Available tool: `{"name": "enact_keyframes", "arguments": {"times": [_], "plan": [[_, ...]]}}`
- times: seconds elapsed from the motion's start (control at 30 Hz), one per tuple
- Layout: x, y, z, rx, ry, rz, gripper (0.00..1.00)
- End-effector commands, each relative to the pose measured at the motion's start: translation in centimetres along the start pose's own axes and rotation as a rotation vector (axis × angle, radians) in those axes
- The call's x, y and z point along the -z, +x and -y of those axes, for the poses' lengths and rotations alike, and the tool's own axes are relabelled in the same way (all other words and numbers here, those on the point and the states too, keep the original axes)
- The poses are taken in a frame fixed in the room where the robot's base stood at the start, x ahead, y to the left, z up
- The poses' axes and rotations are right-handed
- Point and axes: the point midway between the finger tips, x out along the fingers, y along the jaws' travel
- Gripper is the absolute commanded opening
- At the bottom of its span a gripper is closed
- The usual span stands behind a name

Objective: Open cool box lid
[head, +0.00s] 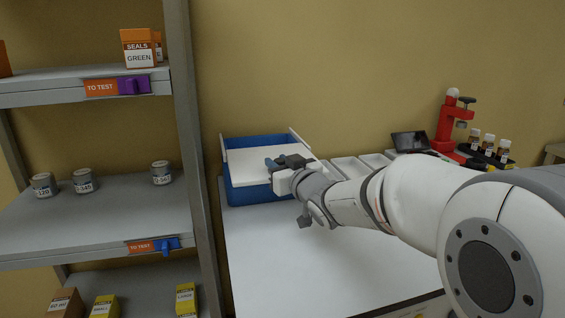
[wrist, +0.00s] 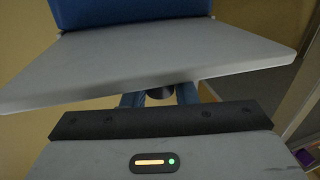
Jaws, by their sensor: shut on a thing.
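The cool box (head: 245,195) is blue and stands at the left end of the white bench. Its white lid (head: 252,160) lies across the top as a flat panel, with some blue showing behind it. In the wrist view the lid (wrist: 150,72) spans the picture above my gripper (wrist: 160,95). The fingers are shut on a small dark round piece under the lid's edge, probably its handle. The fingertips are mostly hidden by the lid.
A grey shelf rack (head: 185,130) with tins and boxes stands close to the cool box's left. White trays (head: 350,168), a dark tablet (head: 409,141), a red device (head: 446,130) and several small bottles (head: 488,143) are to the right. The bench front is clear.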

Motion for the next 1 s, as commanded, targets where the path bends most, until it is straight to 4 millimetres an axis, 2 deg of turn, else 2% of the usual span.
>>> {"name": "enact_keyframes", "arguments": {"times": [0.37, 0.4, 0.6, 0.87, 1.0], "plan": [[0.0, 0.0, 0.7, 0.01, 0.0, 0.001, 0.0], [0.0, 0.0, 0.7, 0.011, 0.0, 0.001, 0.29], [0.0, 0.0, 0.9, 0.014, 0.001, 0.001, 0.45], [0.1, -0.1, 1.0, 0.016, 0.001, 0.0, 0.46], [0.1, -1.4, 0.9, 0.014, 0.001, -0.001, 0.46]]}}
